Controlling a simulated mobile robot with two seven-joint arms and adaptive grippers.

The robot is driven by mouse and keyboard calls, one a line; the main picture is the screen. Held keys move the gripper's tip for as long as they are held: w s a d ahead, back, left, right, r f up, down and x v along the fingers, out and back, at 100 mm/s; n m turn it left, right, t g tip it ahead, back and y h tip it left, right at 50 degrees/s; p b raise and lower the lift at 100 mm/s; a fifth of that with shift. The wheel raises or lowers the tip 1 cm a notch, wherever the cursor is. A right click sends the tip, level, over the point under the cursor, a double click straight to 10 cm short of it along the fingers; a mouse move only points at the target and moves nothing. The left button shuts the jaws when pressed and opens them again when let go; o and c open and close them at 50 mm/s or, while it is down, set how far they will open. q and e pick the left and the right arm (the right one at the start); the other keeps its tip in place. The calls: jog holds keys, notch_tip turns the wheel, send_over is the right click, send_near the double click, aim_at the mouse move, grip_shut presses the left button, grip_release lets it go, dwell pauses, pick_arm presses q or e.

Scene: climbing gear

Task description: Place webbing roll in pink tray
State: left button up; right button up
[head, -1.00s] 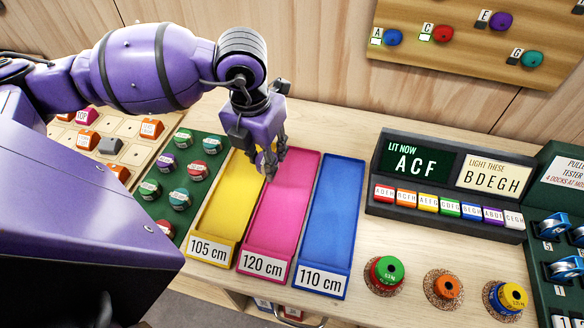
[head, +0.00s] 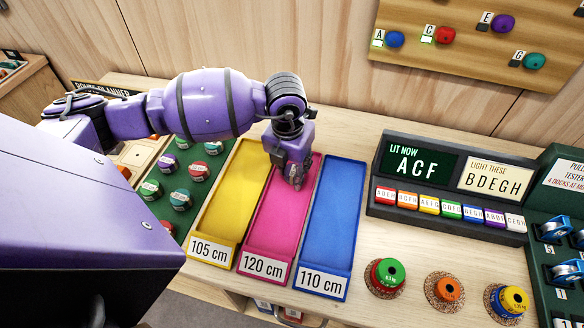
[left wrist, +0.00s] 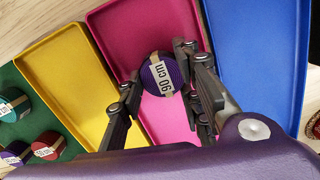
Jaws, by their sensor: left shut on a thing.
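My left gripper (head: 295,182) is over the pink tray (head: 272,222), which has a "120 cm" label on its front. In the left wrist view the gripper is shut on a purple webbing roll (left wrist: 160,72) with a tan "90 cm" band, its fingers on either side of it. The pink tray (left wrist: 130,22) lies below the roll in that view and looks empty. The gap between roll and tray floor is hard to judge. The roll is hidden behind the fingers in the head view. My right gripper is not in view.
The yellow tray (head: 228,195), "105 cm", and the blue tray (head: 334,205), "110 cm", flank the pink one and look empty. A green mat (head: 205,172) with several rolls lies left. A sign box (head: 450,170) and weights on cork (head: 388,276) are to the right.

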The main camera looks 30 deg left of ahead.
aim_at(289, 176)
pick_arm(q)
jog(key=shift+f, duration=0.1)
jog(key=o, duration=1.1)
jog(key=shift+o, duration=0.2)
notch_tip(289, 176, up, 12)
jog(key=s, duration=0.1)
jog(key=shift+s, duration=0.2)
